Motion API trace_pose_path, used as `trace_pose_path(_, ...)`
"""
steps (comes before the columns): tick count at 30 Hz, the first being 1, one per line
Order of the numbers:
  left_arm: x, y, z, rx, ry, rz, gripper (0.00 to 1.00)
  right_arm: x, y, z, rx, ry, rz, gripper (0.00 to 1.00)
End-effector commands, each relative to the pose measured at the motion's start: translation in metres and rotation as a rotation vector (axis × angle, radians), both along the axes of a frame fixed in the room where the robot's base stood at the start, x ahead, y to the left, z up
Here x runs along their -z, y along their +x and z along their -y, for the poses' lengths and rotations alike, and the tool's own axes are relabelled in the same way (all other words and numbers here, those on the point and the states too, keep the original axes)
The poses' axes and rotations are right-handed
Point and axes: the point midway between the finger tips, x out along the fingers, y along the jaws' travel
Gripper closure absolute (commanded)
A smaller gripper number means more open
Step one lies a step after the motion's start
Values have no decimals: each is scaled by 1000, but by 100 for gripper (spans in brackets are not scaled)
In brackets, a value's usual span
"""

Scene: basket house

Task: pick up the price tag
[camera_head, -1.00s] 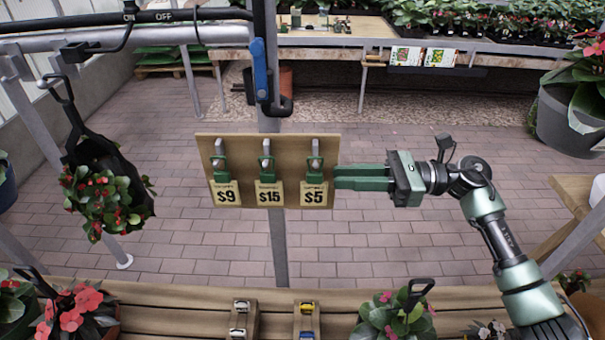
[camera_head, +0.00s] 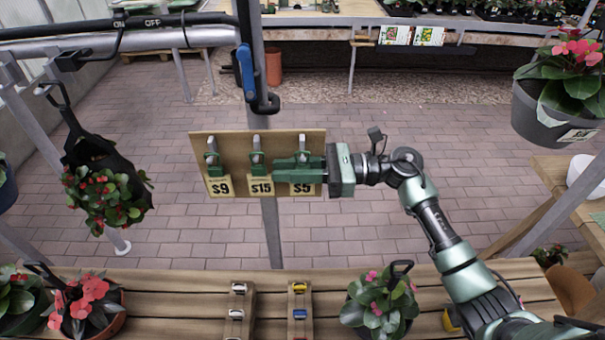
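A wooden board (camera_head: 232,150) on a grey post carries three hooks in a row with yellow price tags. The left tag (camera_head: 220,187) reads $9, the middle tag (camera_head: 260,187) reads $15, and the right tag (camera_head: 302,189) reads $5. The $9 and $15 tags hang from green clips. I cannot tell whether the fingers grip anything. My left gripper is not in view.
A black pot with a red-flowered plant (camera_head: 108,193) hangs at left. A slatted wooden bench (camera_head: 190,287) below holds potted plants and two small racks (camera_head: 300,310). A grey pot (camera_head: 550,113) hangs at upper right. A blue-handled lever (camera_head: 246,70) is above the board.

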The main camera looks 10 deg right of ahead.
Motion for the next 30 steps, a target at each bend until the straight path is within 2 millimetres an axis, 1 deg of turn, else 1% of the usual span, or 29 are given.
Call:
trace_pose_path(1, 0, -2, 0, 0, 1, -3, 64, 0, 0, 0, 0, 0, 0, 88)
trace_pose_path(2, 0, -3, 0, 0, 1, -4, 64, 0, 0, 0, 0, 0, 0, 97)
trace_pose_path(3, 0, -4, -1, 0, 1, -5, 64, 0, 0, 0, 0, 0, 0, 100)
trace_pose_path(14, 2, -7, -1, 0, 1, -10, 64, -1, 0, 1, 0, 0, 0, 100)
trace_pose_path(17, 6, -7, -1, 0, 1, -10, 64, -4, 0, 1, 1, 0, 2, 100)
trace_pose_path(20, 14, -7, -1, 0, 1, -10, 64, -12, 0, 1, 1, -1, 5, 100)
trace_pose_path(26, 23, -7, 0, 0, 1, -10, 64, -11, -27, -5, -2, -1, 1, 100)
trace_pose_path(30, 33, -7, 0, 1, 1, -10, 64, -10, -55, -10, -2, -2, 0, 100)
